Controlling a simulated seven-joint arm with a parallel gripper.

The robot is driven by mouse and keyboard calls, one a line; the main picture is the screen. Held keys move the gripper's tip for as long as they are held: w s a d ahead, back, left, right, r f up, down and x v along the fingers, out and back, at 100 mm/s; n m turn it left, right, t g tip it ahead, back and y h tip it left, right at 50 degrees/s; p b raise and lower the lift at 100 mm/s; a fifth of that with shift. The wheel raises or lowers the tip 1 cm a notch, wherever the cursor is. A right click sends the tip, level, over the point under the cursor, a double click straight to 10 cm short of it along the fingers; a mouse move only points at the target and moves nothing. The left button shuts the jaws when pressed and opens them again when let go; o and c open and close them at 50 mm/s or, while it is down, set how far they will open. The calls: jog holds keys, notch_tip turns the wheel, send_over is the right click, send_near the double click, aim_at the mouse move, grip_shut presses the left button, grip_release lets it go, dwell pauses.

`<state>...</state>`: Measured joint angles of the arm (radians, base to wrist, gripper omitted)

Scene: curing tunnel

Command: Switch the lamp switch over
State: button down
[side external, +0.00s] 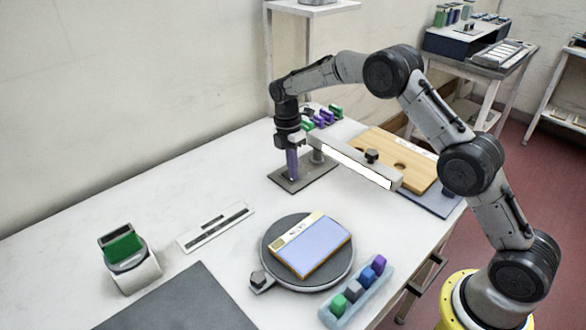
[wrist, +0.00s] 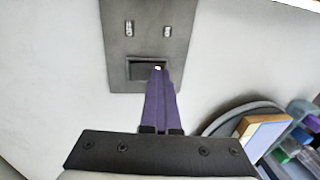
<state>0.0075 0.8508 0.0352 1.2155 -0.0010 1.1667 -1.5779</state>
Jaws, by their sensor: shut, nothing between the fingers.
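The lamp (side external: 350,162) is a long bar with a lit white face, held on a short post above a grey base plate (side external: 316,172). My gripper (side external: 292,178) has purple fingers, shut together and empty, pointing down over the plate. In the wrist view its fingertips (wrist: 159,70) overlap the right part of the switch. I cannot tell whether they touch it. A small bright spot shows at the tips.
A round turntable (side external: 273,277) bears a blue-topped board (side external: 312,246). A tray (side external: 330,319) of coloured blocks stands beside it. A green-topped device (side external: 127,250) and white strip (side external: 215,228) lie left. A wooden board (side external: 385,150) lies behind the lamp.

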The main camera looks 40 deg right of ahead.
jog(key=shift+w+r, duration=0.2)
jog(key=shift+w, duration=0.5)
notch_tip(320, 180, up, 14)
jog(key=s, duration=0.1)
jog(key=shift+s, duration=0.35)
